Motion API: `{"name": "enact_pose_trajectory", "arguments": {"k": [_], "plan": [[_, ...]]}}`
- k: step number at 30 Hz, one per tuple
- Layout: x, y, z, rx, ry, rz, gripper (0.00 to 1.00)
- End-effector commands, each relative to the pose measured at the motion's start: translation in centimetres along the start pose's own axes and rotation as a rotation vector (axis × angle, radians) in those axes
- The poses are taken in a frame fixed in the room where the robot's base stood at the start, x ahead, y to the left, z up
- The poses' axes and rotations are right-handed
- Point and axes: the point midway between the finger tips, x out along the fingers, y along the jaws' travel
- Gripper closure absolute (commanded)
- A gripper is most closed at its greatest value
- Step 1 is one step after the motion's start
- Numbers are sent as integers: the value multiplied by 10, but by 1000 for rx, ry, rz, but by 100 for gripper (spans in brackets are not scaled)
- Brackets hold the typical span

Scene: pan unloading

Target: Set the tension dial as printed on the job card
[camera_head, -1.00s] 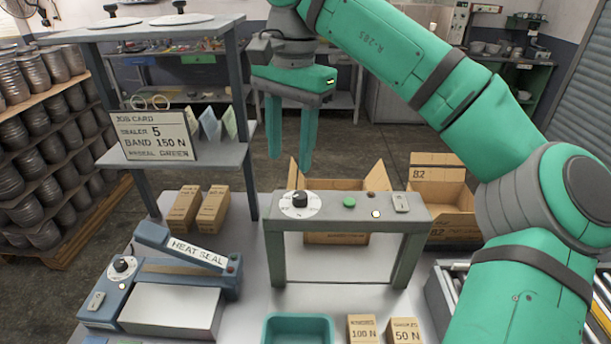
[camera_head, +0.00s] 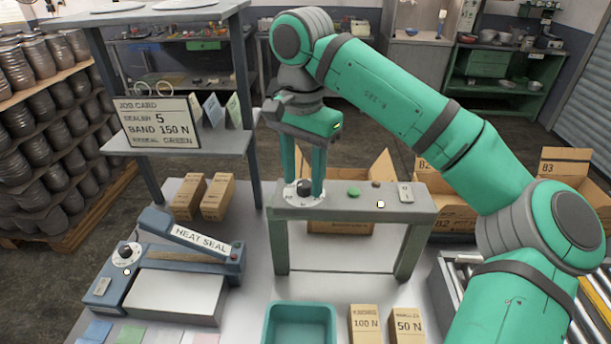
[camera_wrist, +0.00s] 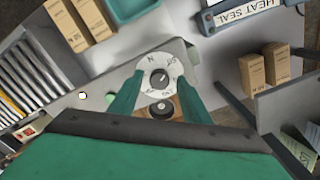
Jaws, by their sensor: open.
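The job card (camera_head: 160,124) stands on the shelf at left and reads sealer 5, band 150 N and a third line ending in green. The tension dial, a black knob (camera_head: 304,188) on a white scale plate, sits on top of the grey band frame. It also shows in the wrist view (camera_wrist: 159,78) with a light pointer mark; its scale figures are too small to read surely. My gripper (camera_head: 304,192) is open, pointing down, with one green finger on each side of the knob. I cannot tell whether the fingers touch it.
A green button (camera_head: 354,192) and a light switch (camera_head: 405,192) are on the same frame. The heat sealer (camera_head: 175,260) with its own dial (camera_head: 126,254) stands at left. A teal tray (camera_head: 300,308) and small cartons (camera_head: 366,318) are in front. Open boxes stand behind.

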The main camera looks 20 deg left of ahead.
Motion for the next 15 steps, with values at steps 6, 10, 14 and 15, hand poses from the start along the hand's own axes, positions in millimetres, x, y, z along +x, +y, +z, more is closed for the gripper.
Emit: {"name": "enact_pose_trajectory", "arguments": {"k": [6,10,14,15], "plan": [[3,2,-1,4,1,-1,57],[3,3,-2,6,1,-1,59],[3,4,-2,7,1,-1,90],[3,4,-2,8,1,-1,98]]}}
